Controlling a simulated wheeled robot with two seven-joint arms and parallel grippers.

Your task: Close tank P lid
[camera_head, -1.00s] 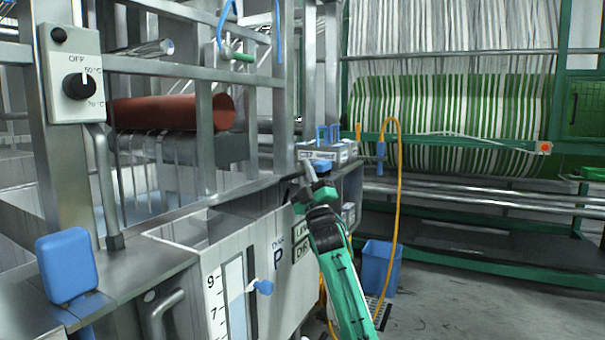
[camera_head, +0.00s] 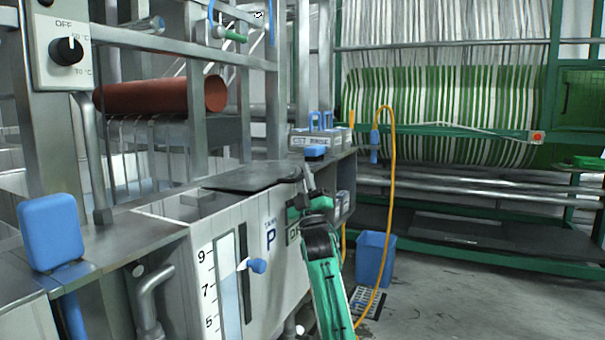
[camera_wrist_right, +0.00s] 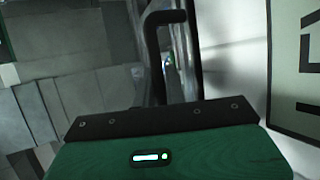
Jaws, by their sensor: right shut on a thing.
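Tank P (camera_head: 226,231) is the pale tank at the centre left, with a blue P label and a level scale on its front. Its lid (camera_head: 250,177), a dark flat plate, lies nearly level over the right part of the tank top. I cannot tell if it rests fully on the rim. My right gripper (camera_head: 306,182) is at the lid's right edge, shut on what looks like the lid's handle; its fingertips are hard to make out. In the right wrist view a dark bent bar (camera_wrist_right: 155,55) stands in front of the gripper. My left gripper is not in view.
A blue pad (camera_head: 50,230) stands at the left. A labelled box with blue handles (camera_head: 320,121) is behind the gripper.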

